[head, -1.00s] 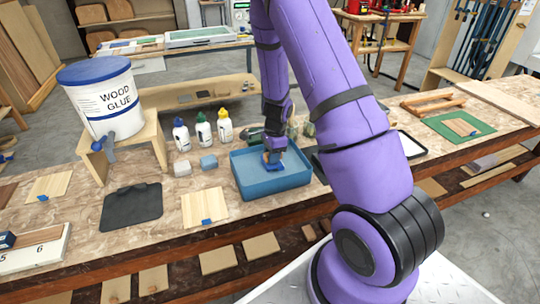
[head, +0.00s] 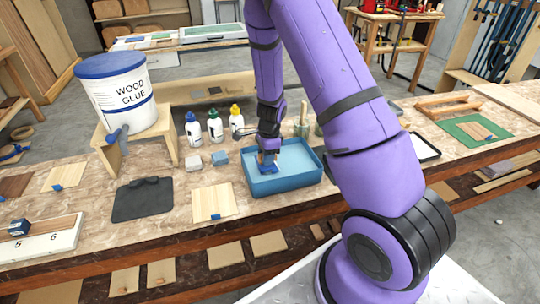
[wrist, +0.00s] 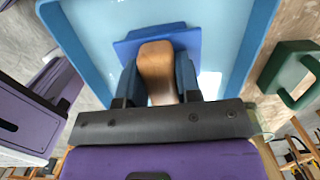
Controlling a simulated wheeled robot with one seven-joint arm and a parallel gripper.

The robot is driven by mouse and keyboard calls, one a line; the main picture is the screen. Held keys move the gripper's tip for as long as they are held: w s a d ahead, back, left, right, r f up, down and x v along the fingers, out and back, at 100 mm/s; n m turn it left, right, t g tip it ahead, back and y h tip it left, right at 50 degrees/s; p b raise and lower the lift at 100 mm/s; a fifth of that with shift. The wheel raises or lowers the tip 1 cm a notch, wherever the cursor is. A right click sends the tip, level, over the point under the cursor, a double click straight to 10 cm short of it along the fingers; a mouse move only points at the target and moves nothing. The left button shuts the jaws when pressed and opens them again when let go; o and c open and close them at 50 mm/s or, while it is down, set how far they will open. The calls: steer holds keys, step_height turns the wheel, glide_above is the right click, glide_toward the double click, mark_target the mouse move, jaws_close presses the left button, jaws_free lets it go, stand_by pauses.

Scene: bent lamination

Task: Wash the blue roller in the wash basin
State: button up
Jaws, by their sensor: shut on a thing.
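The wash basin (head: 258,185) is a blue rectangular tray with light blue water, on the workbench; its walls also show in the wrist view (wrist: 88,62). My gripper (head: 267,163) is over the left part of the basin, pointing down. In the wrist view my gripper (wrist: 158,85) is shut on the wooden handle of the blue roller (wrist: 180,38), one finger on each side. The roller's blue part lies beyond the fingertips, inside the basin walls; it shows small in the head view (head: 268,169). I cannot tell how deep it is in the water.
A wood glue bucket (head: 118,92) sits on a wooden stand. A board (head: 213,203) and a black mat (head: 143,199) lie at left. A white-lined tray (head: 424,148) lies at right.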

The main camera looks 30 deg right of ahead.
steer(key=shift+s+d, duration=0.3)
steer(key=shift+d, duration=0.65)
steer(key=shift+s+d, duration=0.25)
steer(key=shift+d, duration=0.75)
steer(key=shift+s+d, duration=0.3)
steer(key=shift+d, duration=0.65)
steer(key=shift+w+a, duration=0.3)
steer(key=shift+a, duration=0.65)
steer(key=shift+w+a, duration=0.25)
steer(key=shift+a, duration=0.75)
steer(key=shift+w+a, duration=0.3)
steer(key=shift+a, duration=0.65)
steer(key=shift+s+d, duration=0.3)
steer(key=shift+d, duration=0.65)
steer(key=shift+s+d, duration=0.25)
steer(key=shift+d, duration=0.75)
steer(key=shift+s+d, duration=0.3)
steer(key=shift+d, duration=0.65)
